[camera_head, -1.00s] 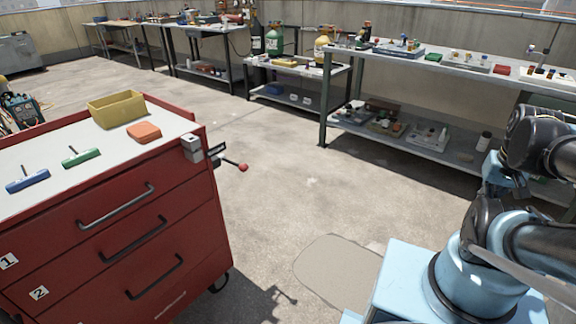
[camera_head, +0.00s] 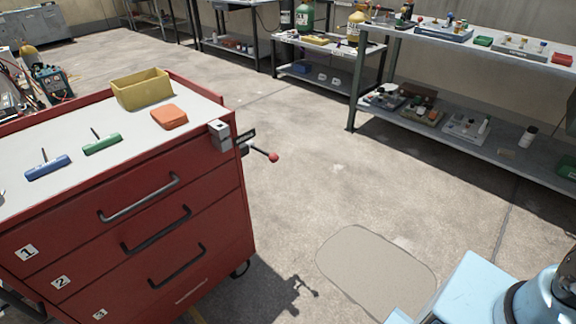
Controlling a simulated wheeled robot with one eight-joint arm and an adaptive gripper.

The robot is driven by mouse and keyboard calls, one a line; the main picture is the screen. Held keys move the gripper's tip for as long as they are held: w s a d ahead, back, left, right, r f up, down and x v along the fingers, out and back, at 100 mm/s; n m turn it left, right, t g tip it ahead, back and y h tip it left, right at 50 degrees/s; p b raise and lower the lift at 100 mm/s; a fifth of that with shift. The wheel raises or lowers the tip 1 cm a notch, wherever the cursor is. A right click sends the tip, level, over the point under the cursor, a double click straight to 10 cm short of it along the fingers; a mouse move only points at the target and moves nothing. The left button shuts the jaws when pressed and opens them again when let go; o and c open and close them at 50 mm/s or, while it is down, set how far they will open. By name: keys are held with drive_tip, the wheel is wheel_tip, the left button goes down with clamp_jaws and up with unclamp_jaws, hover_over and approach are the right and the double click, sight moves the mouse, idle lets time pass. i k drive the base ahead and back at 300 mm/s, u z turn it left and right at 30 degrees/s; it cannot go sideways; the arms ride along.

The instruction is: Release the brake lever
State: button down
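The brake lever (camera_head: 259,150) is a short dark rod with a red ball knob (camera_head: 273,157). It sticks out to the right from a dark bracket with a grey block (camera_head: 220,134) at the right top corner of the red tool cart (camera_head: 130,240). The knob end sits slightly lower than the bracket end. Nothing touches the lever. My gripper is out of view; only my light blue base and part of my arm show at the lower right.
On the cart top lie a yellow bin (camera_head: 142,91), an orange block (camera_head: 169,117), a green-handled tool (camera_head: 102,144) and a blue-handled tool (camera_head: 48,168). Metal workbenches (camera_head: 470,150) with parts stand along the back and right. The floor between cart and benches is clear.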

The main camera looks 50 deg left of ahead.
sight(272, 157)
drive_tip(key=u, duration=0.05)
drive_tip(key=k, duration=1)
drive_tip(key=u, duration=2.95)
